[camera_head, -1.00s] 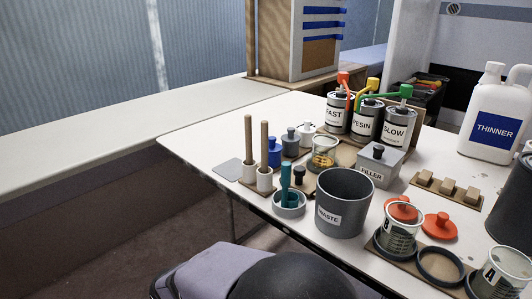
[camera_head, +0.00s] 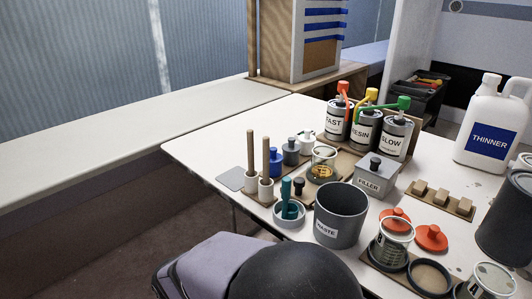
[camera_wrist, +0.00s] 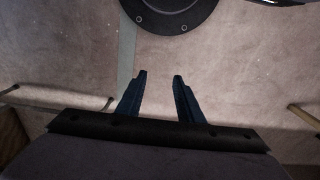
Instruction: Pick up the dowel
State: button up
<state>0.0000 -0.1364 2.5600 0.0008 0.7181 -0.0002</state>
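Two wooden dowels stand upright at the left of the white table in the head view: the left dowel (camera_head: 250,150) and the right dowel (camera_head: 266,155). My gripper's fingers do not show in the head view.
A grey WASTE bin (camera_head: 340,216) and a FILLER box (camera_head: 375,178) are to the right. A grey flat pad (camera_head: 231,180) lies at left. A dark round base (camera_wrist: 170,12) tops the wrist view.

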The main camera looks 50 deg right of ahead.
jog(key=w+d+r+t+p, duration=0.1)
jog(key=w+d+r+p, duration=0.25)
jog(key=r+p, duration=0.5)
jog(key=w+d+r+p, duration=0.35)
jog(key=r+p, duration=0.25)
jog(key=r, duration=0.5)
jog(key=w+d+r+m+p, duration=0.1)
jog(key=d+r+p, duration=0.5)
jog(key=r+p, duration=0.2)
jog(key=w+d+r+m+p, duration=0.1)
jog(key=d+r+p, duration=0.6)
jog(key=r+p, duration=0.1)
jog(key=w+d+r+m+p, duration=0.1)
jog(key=d+r+p, duration=0.6)
jog(key=r+p, duration=0.1)
jog(key=shift+w+d+t, duration=0.25)
jog(key=shift+w+t, duration=0.05)
jog(key=shift+t, duration=0.1)
jog(key=m+g+b, duration=0.1)
jog(key=g, duration=0.1)
send_over(266, 162)
jog(key=w, duration=0.1)
jog(key=f, duration=0.4)
jog(key=shift+d+f, duration=0.25)
jog(key=shift+d, duration=0.1)
jog(key=shift+s+f+m, duration=0.3)
jog(key=shift+f, duration=0.05)
jog(key=shift+a+f+p, duration=0.1)
jog(key=shift+f+p, duration=0.8)
jog(key=shift+f, duration=2.55)
